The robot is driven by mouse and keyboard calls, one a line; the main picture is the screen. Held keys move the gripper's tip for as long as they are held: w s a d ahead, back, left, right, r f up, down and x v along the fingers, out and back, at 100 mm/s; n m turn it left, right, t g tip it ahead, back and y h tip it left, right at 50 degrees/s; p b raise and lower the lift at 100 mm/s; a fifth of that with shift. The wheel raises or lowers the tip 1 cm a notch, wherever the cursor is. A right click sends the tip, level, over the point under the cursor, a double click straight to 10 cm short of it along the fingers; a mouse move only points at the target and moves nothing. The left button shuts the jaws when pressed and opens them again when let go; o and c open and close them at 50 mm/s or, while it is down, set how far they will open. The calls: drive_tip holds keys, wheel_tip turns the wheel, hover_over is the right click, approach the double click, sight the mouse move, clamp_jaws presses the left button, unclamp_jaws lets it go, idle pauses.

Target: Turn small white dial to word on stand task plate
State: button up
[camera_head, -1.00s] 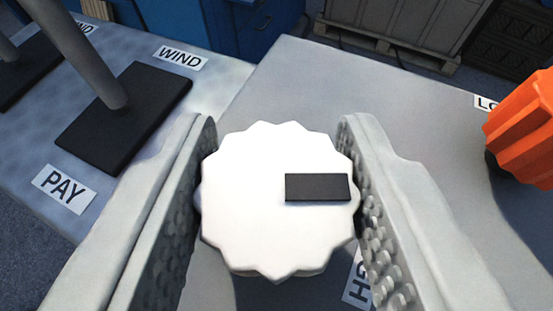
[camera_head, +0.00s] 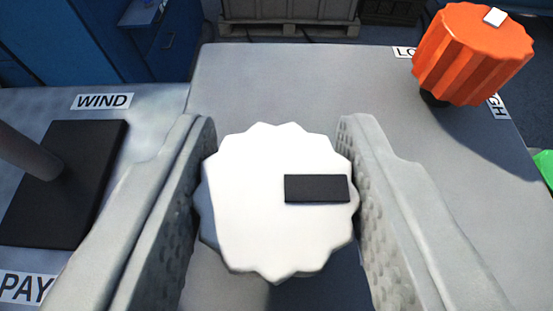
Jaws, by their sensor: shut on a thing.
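The small white dial (camera_head: 250,220) is in the middle of the view. It has a scalloped edge and a black pointer mark (camera_head: 317,188) that points to the right in the picture. My gripper (camera_head: 278,195) is shut on the dial, with one finger on its left side and one on its right. The grey panel (camera_head: 290,80) lies under and behind the dial. The word labels closest to the dial are hidden behind it and the fingers. I cannot see a task plate with a readable word.
An orange knob (camera_head: 468,60) with a white mark stands at the upper right, with labels partly hidden beside it. A lever on a black plate (camera_head: 75,205) is at the left, between the labels WIND (camera_head: 102,101) and PAY (camera_head: 25,288). A green thing (camera_head: 545,167) shows at the right edge.

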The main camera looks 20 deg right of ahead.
idle(0.6)
drive_tip(key=o, duration=1)
drive_tip(key=v, duration=1.7)
drive_tip(key=shift+a, duration=0.3)
drive_tip(key=shift+r, duration=0.1)
drive_tip(key=s+d+f+n+t+y, duration=0.1)
drive_tip(key=s+f, duration=0.6)
drive_tip(key=s, duration=0.5)
drive_tip(key=s+d+f+n+t+y, duration=0.1)
drive_tip(key=s+d+f+t, duration=0.1)
drive_tip(key=s+f, duration=0.5)
drive_tip(key=s+d+f+n+t+y, duration=0.1)
drive_tip(key=s+f, duration=0.6)
drive_tip(key=s, duration=1)
drive_tip(key=shift+s+d+f+y, duration=0.2)
drive_tip(key=shift+s+d+y, duration=0.15)
drive_tip(key=shift+d+y, duration=0.25)
